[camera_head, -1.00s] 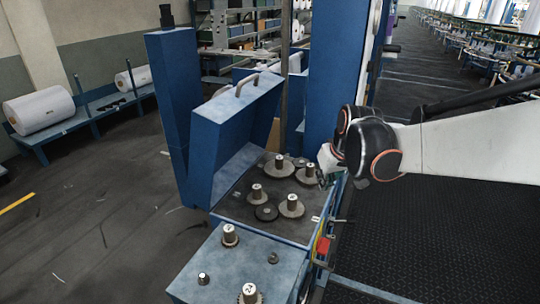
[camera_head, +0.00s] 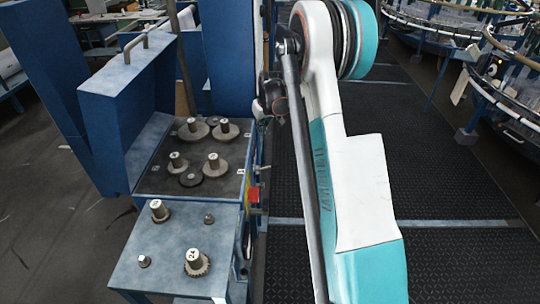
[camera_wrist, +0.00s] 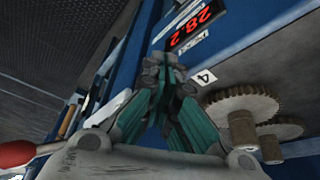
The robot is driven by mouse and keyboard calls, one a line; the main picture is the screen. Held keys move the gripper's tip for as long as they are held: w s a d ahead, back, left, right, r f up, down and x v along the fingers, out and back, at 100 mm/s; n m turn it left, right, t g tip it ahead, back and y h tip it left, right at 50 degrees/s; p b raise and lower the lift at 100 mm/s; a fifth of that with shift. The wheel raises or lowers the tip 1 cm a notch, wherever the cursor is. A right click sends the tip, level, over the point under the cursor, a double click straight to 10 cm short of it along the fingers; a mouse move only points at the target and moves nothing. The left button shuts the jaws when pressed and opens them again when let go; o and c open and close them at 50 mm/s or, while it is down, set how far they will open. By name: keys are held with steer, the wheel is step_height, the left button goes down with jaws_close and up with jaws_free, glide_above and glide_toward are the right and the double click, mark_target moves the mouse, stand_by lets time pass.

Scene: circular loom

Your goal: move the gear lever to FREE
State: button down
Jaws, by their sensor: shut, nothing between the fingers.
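In the wrist view, a lever with a red knob (camera_wrist: 15,154) shows at the lower left. Its pale rod runs right and goes behind my gripper's body. I cannot tell for certain that it is the gear lever, and no FREE marking can be read. My gripper (camera_wrist: 166,70) is shut and empty, its teal fingers together in front of the blue machine panel, below a red digital display (camera_wrist: 192,25). The red knob is beside the gripper's base, apart from the fingertips.
A blue box (camera_head: 125,272) with more shafts stands in front. Dark floor (camera_head: 440,180) lies clear at right.

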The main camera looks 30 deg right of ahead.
steer(key=w+d+f, duration=0.2)
steer(key=d+f, duration=0.4)
steer(key=f, duration=0.3)
steer(key=shift+d+m, duration=0.25)
steer(key=shift+m, duration=0.15)
steer(key=shift+w+f, duration=0.1)
steer(key=shift+f, duration=0.05)
step_height(320, 180, down, 10)
steer(key=b, duration=0.4)
steer(key=shift+s, duration=0.3)
steer(key=shift+a+g+b, duration=0.1)
steer(key=shift+g+b, duration=0.2)
